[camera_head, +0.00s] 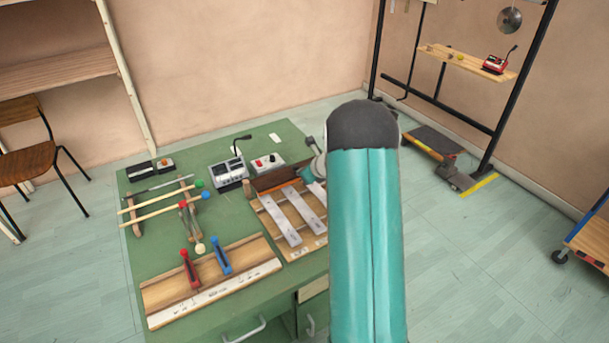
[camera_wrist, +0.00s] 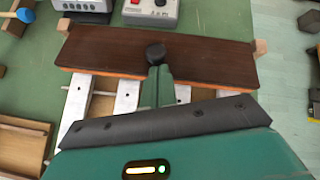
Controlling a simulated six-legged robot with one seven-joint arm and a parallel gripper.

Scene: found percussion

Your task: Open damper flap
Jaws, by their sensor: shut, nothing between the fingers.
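The damper flap (camera_head: 283,177) is a long dark brown board with an orange strip along its near edge. It runs across the far end of the pale metal bars (camera_head: 287,222) on a wooden frame. In the wrist view the flap (camera_wrist: 105,48) spans most of the width, and the bars (camera_wrist: 126,97) run under its orange edge. My gripper (camera_wrist: 155,52) is shut and empty, its dark tip over the middle of the flap. I cannot tell whether it touches.
Small wooden blocks (camera_wrist: 62,26) stand at the flap's ends. Grey control boxes (camera_head: 229,174) and (camera_head: 266,163) stand behind it on the green table (camera_head: 220,149). A mallet rack (camera_head: 136,219) is to the left. A wooden board (camera_head: 258,254) with red and blue clips lies in front.

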